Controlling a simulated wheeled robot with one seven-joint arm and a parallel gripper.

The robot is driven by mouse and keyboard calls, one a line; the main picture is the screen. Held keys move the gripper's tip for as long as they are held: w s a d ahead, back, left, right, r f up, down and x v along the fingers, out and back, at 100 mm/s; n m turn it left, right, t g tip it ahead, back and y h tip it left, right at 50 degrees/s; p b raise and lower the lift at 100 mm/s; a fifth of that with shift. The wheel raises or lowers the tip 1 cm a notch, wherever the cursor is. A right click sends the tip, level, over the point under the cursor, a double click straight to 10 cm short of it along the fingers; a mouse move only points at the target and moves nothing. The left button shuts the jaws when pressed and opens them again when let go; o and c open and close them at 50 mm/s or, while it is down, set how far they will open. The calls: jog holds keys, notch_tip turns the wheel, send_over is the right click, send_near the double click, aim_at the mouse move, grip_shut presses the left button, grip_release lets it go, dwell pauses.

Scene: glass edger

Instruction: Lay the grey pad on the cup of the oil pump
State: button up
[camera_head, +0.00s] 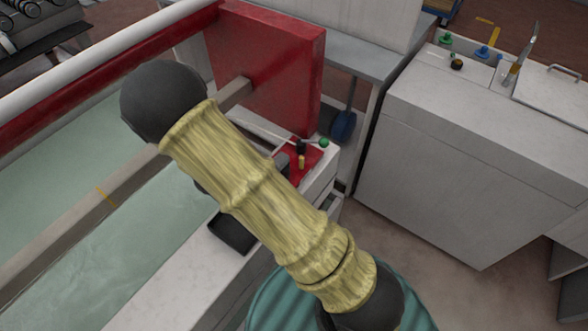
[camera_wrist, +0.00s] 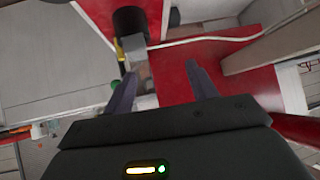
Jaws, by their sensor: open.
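My gripper (camera_wrist: 160,84) is open in the wrist view, its two dark fingers apart over a red surface (camera_wrist: 225,72). A small light grey piece (camera_wrist: 141,73) shows by the left finger; I cannot tell if it is the grey pad. My sleeved arm hides much there. The cup cannot be made out.
A red upright panel (camera_head: 270,65) stands behind the work spot. A dark shallow tray (camera_head: 232,236) lies on the white ledge (camera_head: 180,270). A pale hose (camera_wrist: 205,40) crosses the wrist view. A grey cabinet (camera_head: 450,150) stands right, with floor between.

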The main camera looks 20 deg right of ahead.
jog(key=s+d+r+n+g+y, duration=0.2)
jog(key=s+r+n+y, duration=0.35)
jog(key=r, duration=0.35)
jog(key=s+d+r+n+g, duration=0.3)
jog(key=s+d+r, duration=0.2)
jog(key=s, duration=0.6)
jog(key=shift+s+d+y, duration=0.35)
jog(key=shift+d+y, duration=0.1)
jog(key=shift+d, duration=0.65)
jog(key=shift+n, duration=0.25)
jog(key=w+p+v, duration=0.1)
jog(key=p+v, duration=0.6)
jog(key=p, duration=0.1)
jog(key=shift+w+r, duration=0.3)
jog(key=shift+r, duration=0.25)
